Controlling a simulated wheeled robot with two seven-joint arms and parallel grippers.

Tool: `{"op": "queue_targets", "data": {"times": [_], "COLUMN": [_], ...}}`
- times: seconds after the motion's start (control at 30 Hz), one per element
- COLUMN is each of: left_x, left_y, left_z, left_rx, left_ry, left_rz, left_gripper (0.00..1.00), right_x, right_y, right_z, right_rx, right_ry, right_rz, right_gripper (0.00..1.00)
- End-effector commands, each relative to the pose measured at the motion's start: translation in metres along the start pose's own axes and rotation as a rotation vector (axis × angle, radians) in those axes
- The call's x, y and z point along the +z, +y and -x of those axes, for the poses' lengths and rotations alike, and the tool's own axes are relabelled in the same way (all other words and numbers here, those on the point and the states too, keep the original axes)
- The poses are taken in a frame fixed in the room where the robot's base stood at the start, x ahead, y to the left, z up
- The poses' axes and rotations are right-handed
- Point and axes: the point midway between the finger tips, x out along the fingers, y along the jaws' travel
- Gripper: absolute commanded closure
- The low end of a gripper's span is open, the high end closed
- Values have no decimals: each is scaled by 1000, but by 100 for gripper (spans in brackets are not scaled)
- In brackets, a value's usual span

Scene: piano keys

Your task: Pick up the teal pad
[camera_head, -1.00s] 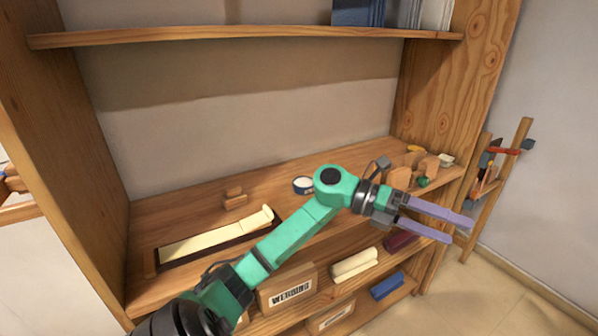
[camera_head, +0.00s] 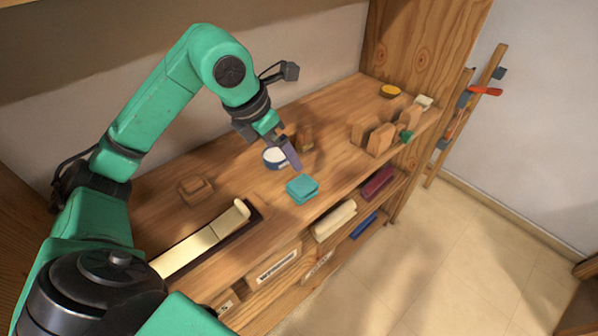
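The teal pad (camera_head: 302,189) lies on the wooden shelf board near its front edge, in the middle of the head view. My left gripper (camera_head: 295,168) points down, with its purple fingertips just behind and above the pad in the picture. I cannot tell whether they touch the pad. The fingers are seen nearly edge-on and overlap, so their opening is hidden. My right gripper is not in view.
A white-and-blue round item (camera_head: 273,158) is right beside the fingers. A long cream block in a dark tray (camera_head: 255,215) lies to the left. A wooden rack (camera_head: 378,138) stands to the right. Items sit on the lower shelf, including a cream roll (camera_head: 334,222).

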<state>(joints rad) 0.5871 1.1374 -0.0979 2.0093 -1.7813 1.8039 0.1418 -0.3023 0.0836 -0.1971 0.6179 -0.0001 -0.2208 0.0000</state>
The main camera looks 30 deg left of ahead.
Motion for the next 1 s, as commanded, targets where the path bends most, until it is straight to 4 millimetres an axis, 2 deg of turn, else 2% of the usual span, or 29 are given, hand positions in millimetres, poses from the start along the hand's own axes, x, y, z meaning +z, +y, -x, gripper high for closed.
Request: {"op": "queue_targets", "data": {"times": [0.1,0.17,0.23,0.3,0.4,0.47,0.63,0.7,0.8,0.97,1.0], "left_x": [-1,0,0,0,0,0,-2,-2,-2,-2,-2], "left_y": [-1,-2,-2,-2,-2,-1,-1,-1,0,0,0], "left_z": [-18,-32,-51,-68,-85,-92,-120,-134,-143,-144,-144], "left_rx": [-6,-8,-9,-9,-7,-6,-9,-8,-4,-3,-3], "left_ry": [4,5,5,4,0,2,3,1,-1,-1,-1], "left_rz": [0,0,1,0,1,0,2,2,-1,-2,-2], "left_gripper": [0,0,0,0,0,0,0,0,0,0,12], "right_x": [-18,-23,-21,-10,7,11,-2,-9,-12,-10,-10], "right_y": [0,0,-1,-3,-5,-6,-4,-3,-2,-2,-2], "right_z": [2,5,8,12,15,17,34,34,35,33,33], "right_rx": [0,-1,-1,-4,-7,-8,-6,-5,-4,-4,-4], "right_ry": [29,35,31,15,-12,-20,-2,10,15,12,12], "right_rz": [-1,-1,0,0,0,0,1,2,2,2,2], "right_gripper": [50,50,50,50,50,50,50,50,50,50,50]}}
